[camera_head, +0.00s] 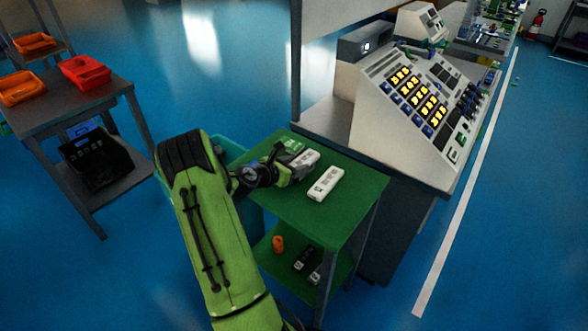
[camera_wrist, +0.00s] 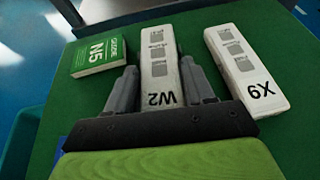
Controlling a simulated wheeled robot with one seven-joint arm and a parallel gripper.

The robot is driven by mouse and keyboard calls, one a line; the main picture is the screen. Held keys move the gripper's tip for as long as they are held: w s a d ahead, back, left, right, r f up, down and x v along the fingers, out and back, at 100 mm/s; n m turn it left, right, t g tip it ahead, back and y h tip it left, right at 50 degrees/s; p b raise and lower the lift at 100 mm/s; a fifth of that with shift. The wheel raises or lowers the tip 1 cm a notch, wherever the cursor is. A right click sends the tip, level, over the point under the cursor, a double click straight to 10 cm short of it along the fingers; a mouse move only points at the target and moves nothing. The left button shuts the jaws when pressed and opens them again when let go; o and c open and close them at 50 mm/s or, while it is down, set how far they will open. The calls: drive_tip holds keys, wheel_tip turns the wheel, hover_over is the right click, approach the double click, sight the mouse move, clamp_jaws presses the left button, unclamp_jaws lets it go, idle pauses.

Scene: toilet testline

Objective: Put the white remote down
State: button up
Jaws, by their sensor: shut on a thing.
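My gripper (camera_head: 292,170) is over the green table top (camera_head: 345,215). In the wrist view, my gripper (camera_wrist: 160,72) is shut on a white remote marked W2 (camera_wrist: 158,45), with one finger on each long side. This remote (camera_head: 308,157) shows partly past the fingers in the head view. I cannot tell whether it touches the table. A second white remote marked X9 (camera_wrist: 243,70) lies on the table to the right of the held one; it also shows in the head view (camera_head: 326,183).
A green and white box marked N5 (camera_wrist: 98,54) lies left of the held remote. A sloped control console (camera_head: 415,95) stands behind the table. The lower shelf (camera_head: 285,278) holds small items. Bare green top lies in front of the X9 remote.

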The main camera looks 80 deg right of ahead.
drive_tip(key=shift+w+a+f, duration=0.1)
drive_tip(key=shift+f, duration=0.15)
drive_tip(key=shift+a+f, duration=0.3)
drive_tip(key=shift+f, duration=0.4)
drive_tip(key=o, duration=1.1)
drive_tip(key=shift+f, duration=0.1)
drive_tip(key=shift+d, duration=0.1)
drive_tip(key=shift+d+r, duration=0.2)
drive_tip(key=shift+r, duration=0.05)
